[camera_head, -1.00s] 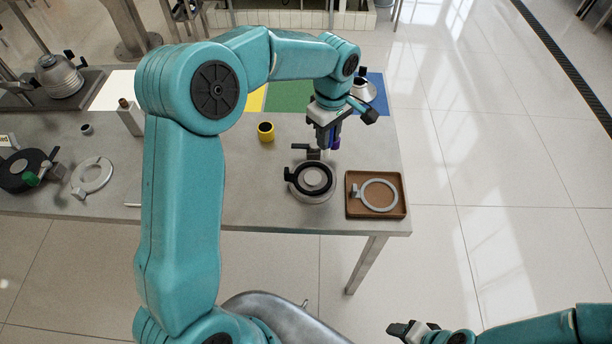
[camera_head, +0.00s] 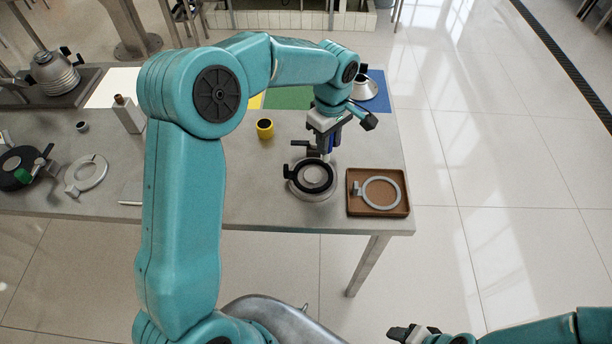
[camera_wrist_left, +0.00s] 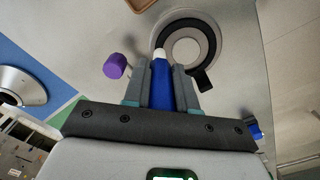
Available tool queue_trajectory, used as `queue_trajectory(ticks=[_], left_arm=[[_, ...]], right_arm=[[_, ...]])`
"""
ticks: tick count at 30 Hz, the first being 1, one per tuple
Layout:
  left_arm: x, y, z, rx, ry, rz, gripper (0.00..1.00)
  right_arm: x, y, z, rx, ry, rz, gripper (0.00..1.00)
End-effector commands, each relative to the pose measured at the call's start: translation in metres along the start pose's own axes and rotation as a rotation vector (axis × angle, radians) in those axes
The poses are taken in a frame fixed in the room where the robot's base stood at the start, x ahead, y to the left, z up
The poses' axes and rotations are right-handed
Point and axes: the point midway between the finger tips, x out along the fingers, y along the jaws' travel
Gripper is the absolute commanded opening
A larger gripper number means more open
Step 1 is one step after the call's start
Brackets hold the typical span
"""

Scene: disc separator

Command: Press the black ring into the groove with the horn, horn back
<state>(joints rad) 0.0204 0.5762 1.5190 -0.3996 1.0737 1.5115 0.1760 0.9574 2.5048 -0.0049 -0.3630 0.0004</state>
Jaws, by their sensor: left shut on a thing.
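The black ring (camera_head: 315,178) lies on a round pale metal part (camera_head: 299,192), its tab to the left. Both show in the wrist view, the ring (camera_wrist_left: 207,38) around a pale centre. I cannot tell how far the ring sits in the groove. My left gripper (camera_head: 325,147) is shut on a blue tool (camera_wrist_left: 162,82) with a pale tip, which looks like the horn. The tip is at or just over the ring's far edge; I cannot tell whether it touches. My right gripper (camera_head: 411,333) is at the bottom right, away from the table; its jaws are unclear.
A brown tray (camera_head: 405,205) with a grey ring (camera_head: 397,187) is to the right. A yellow cup (camera_head: 265,128) stands behind left. A purple-topped thing (camera_wrist_left: 115,66) is close beside the gripper. Grey and dark rings lie farther left. The front table edge is near.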

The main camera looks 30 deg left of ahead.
Motion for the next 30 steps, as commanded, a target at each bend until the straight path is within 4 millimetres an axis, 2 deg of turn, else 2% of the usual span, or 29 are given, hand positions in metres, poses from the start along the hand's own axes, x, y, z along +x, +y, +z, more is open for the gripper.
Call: queue_trajectory(ticks=[7,26,30], left_arm=[[0.018,0.0,0.0,0.0,0.0,0.0,0.0],[0.016,0.0,0.0,0.0,0.0,-0.001,0.0],[0.007,0.0,0.0,0.0,0.0,0.0,0.0]], right_arm=[[0.014,0.005,0.0,0.0,0.0,0.0,0.56],[0.012,0.004,0.0,0.0,0.0,0.0,0.56],[0.005,0.002,0.0,0.0,0.0,0.0,0.56]])
